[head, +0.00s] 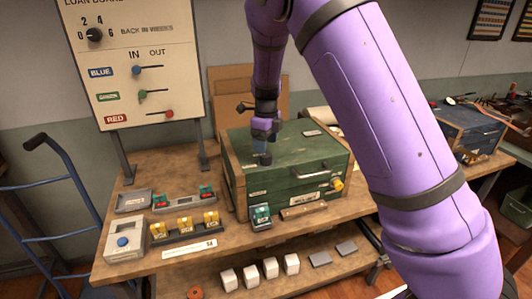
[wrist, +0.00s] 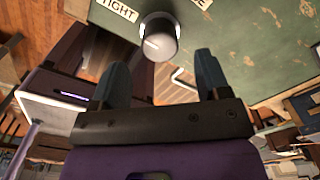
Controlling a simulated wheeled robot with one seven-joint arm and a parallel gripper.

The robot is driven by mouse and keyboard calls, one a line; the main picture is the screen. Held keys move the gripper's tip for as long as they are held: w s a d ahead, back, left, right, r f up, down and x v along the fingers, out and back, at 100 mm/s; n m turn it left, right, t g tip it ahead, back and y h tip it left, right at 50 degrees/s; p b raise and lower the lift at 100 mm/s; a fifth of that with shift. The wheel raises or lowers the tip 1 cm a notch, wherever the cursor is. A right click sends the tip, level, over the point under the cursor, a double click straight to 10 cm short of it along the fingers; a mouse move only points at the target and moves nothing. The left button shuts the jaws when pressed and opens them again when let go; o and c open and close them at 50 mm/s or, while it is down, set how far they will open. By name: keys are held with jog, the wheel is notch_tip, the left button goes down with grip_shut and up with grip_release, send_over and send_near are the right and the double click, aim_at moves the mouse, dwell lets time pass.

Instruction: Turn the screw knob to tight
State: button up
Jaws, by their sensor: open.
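The screw knob (wrist: 159,36) is a dark round knob with a pale face on a worn green surface, seen in the wrist view. In the head view my gripper (head: 262,150) is over the green box (head: 285,165); I cannot make out the knob there.
The box stands on a wooden bench (head: 130,235). Yellow blocks (head: 185,226) and a grey box with a blue button (head: 123,243) stand to its left. A loan board (head: 130,60) rises behind. A hand truck (head: 60,200) stands at the left.

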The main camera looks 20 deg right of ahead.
aim_at(267, 155)
notch_tip(267, 155, up, 6)
jog(key=shift+f, duration=0.15)
dwell(0.3)
jog(key=s+d+r+n+t+y, duration=0.1)
jog(key=s+d+r+n, duration=0.2)
jog(key=s+r+n, duration=0.5)
jog(key=s+d+r+n+t+y, duration=0.1)
jog(key=s+d+r+n, duration=0.2)
jog(key=s+r+n, duration=0.55)
jog(key=s+n+t+h, duration=0.2)
jog(key=s+n, duration=0.8)
jog(key=s, duration=1.1)
jog(key=shift+d+f+n+t, duration=0.2)
jog(key=shift+d+n+t, duration=0.2)
jog(key=shift+t, duration=0.2)
